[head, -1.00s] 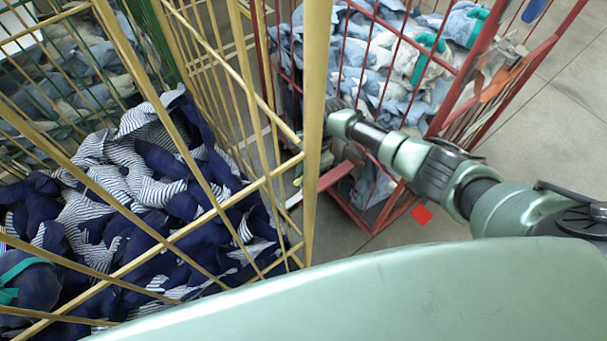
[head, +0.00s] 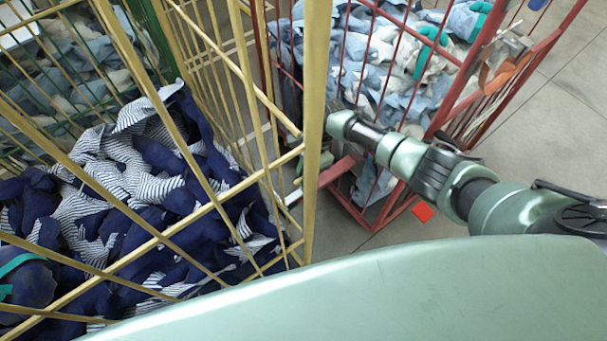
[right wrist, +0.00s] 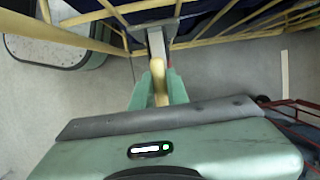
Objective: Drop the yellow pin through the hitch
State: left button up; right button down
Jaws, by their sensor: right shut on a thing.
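In the right wrist view, my right gripper (right wrist: 158,84) is shut on the yellow pin (right wrist: 159,88), whose rounded end shows between the green fingers. A grey metal bar (right wrist: 156,42), apparently part of the hitch, lies just beyond the fingertips by the yellow cage's lower frame. A small bit of red shows beside it. I cannot tell whether the pin is in a hole; its lower end is hidden. In the head view, my right arm reaches in from the right, and the yellow corner post hides most of its gripper. My left gripper is not in view.
The yellow cage (head: 314,120) holds navy and striped cloth (head: 150,190). A red cage (head: 450,110) with blue-grey cloth stands at the back right, with a red bar (head: 336,172) low at its near corner. A green cage stands at the far left. Grey floor (head: 560,110) is clear at right.

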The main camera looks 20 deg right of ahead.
jog(key=shift+f+b, duration=1.05)
jog(key=shift+f, duration=0.55)
jog(key=c, duration=1.3)
grip_release()
jog(key=p+v, duration=0.1)
jog(key=v, duration=0.7)
jog(key=shift+f, duration=0.1)
